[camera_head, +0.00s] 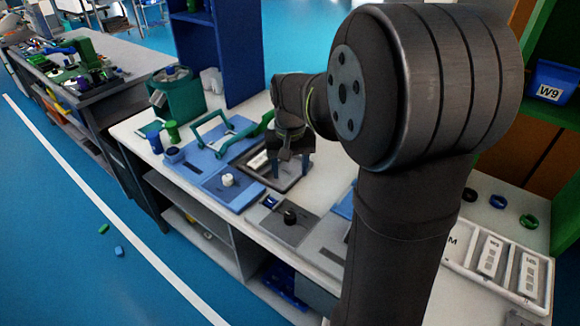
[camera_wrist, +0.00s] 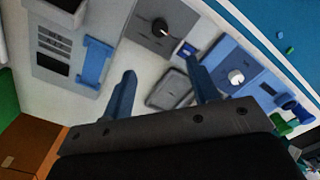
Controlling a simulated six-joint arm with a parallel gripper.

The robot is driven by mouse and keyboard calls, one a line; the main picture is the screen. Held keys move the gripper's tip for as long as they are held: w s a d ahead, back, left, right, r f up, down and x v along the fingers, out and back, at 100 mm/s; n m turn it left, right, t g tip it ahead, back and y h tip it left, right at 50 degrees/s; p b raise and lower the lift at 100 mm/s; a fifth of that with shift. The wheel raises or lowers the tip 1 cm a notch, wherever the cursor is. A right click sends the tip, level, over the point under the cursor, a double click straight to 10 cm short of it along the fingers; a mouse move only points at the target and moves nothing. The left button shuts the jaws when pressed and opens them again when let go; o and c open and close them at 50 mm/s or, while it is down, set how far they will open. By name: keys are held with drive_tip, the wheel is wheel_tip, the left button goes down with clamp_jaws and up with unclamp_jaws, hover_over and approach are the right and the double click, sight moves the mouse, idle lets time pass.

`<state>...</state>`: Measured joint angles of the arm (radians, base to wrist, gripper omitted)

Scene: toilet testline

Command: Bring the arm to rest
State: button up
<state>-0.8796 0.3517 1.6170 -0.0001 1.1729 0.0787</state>
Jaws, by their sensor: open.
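My gripper (camera_head: 291,168) is over the workbench (camera_head: 325,172), at the dark-rimmed tray (camera_head: 293,184). In the wrist view my gripper (camera_wrist: 163,82) has its two blue fingers spread wide apart, with nothing between them but bare bench and part of the grey tray (camera_wrist: 172,92) below. Whether the fingertips touch the tray is hard to tell. My upper arm hides part of the bench in the head view.
A green container (camera_head: 178,96) stands at the far end. White trays (camera_head: 498,262) lie at right.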

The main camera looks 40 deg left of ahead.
sight(290, 215)
drive_tip(key=shift+f, duration=0.1)
idle(0.5)
wheel_tip(290, 215, down, 17)
drive_tip(key=shift+f, duration=0.15)
idle(0.4)
drive_tip(key=shift+f, duration=0.1)
drive_tip(key=shift+m, duration=0.4)
drive_tip(key=m, duration=0.4)
drive_tip(key=shift+m, duration=0.3)
drive_tip(key=m, duration=0.5)
drive_tip(key=shift+m, duration=0.3)
drive_tip(key=shift+r, duration=2.4)
